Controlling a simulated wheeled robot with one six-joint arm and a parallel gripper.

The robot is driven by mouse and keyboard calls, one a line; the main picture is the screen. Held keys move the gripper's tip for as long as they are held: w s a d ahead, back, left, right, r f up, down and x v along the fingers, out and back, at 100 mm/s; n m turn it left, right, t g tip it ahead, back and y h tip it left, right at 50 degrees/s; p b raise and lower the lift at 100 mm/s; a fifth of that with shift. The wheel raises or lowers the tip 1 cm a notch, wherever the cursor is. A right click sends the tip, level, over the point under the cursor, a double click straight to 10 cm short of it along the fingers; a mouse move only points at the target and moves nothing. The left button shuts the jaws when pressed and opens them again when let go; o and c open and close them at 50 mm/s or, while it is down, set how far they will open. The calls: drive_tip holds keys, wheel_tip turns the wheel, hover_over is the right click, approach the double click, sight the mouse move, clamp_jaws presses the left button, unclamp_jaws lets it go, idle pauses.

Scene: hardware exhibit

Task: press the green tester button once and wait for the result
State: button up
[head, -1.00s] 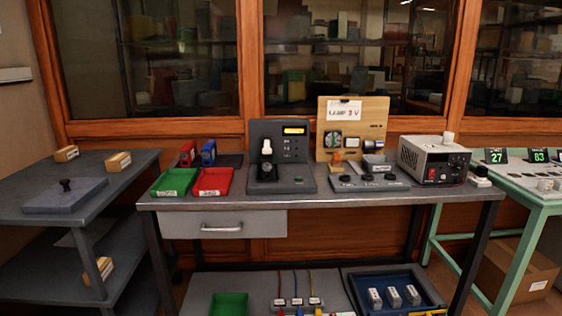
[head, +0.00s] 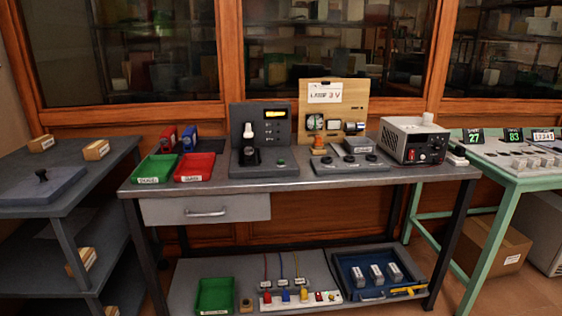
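The dark grey tester (head: 240,113) stands on the workbench (head: 330,184), left of centre. Its panel has a small lit yellow display (head: 276,113), too small to read. A white piece with a dark base (head: 249,142) stands upright at the tester's left side. A small greenish button (head: 281,162) sits on the tester's front base, at the right; whether it is pressed cannot be told. My gripper is not in view.
A green tray (head: 155,169) and a red tray (head: 194,167) lie left of the tester. A wooden meter board (head: 334,93) and a grey power supply (head: 413,140) stand to its right. A grey side table (head: 92,160) is at left, a green-framed table (head: 516,180) at right.

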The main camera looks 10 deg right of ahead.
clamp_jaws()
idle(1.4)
